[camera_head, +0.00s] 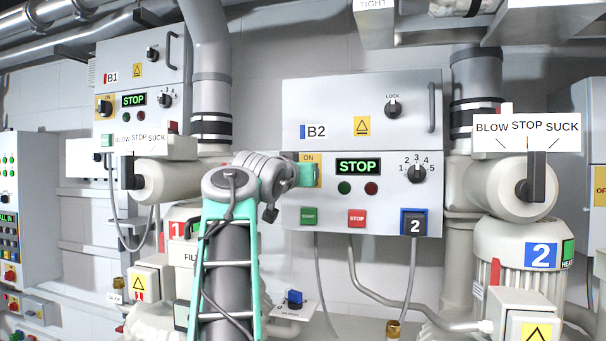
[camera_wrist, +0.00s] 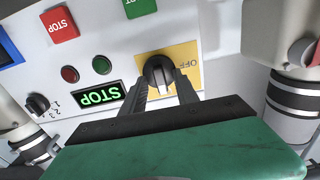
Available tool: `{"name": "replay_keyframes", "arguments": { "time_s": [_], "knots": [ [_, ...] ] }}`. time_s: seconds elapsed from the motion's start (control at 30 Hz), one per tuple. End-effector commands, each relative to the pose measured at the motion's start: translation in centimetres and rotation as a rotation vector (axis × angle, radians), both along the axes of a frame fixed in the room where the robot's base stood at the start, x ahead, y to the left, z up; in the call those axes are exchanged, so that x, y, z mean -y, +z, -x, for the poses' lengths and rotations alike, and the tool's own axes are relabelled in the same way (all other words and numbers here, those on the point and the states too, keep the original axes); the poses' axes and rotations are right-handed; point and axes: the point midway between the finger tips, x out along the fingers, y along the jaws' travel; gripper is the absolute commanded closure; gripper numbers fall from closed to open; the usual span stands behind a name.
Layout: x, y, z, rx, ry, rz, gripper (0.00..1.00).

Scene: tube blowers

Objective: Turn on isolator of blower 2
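The isolator of blower 2 is a black rotary knob (camera_wrist: 158,70) on a yellow plate (camera_wrist: 185,52) at the left of the B2 panel (camera_head: 382,197). "ON" shows at the plate's top (camera_head: 309,157) in the head view; "OFF" shows at its side in the wrist view, which is upside down. My gripper (camera_head: 307,175) is at the plate and hides the knob in the head view. In the wrist view my gripper (camera_wrist: 162,84) is open, one finger on each side of the knob; contact cannot be told. The knob's bar looks roughly upright; which end points is unclear.
A lit green STOP display (camera_head: 358,166) and two lamps sit right of the plate. A selector knob (camera_head: 416,173), green START button (camera_head: 309,216), red STOP button (camera_head: 357,217) and blue 2 tag (camera_head: 414,223) are nearby. Panel B1 (camera_head: 137,98) is at left.

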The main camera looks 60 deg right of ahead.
Motion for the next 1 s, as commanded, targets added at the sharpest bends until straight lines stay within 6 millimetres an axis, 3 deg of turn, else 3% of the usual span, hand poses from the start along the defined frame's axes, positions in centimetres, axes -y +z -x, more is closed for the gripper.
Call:
{"name": "replay_keyframes", "arguments": {
  "time_s": [0.17,0.53,1.0],
  "knots": [
    [-0.8,-0.1,0.0,0.001,0.002,0.002,0.64],
    [-7.2,-0.2,1.0,0.0,0.003,0.001,0.64],
    [-7.7,0.0,1.2,0.0,0.0,0.0,0.64]
  ]
}}
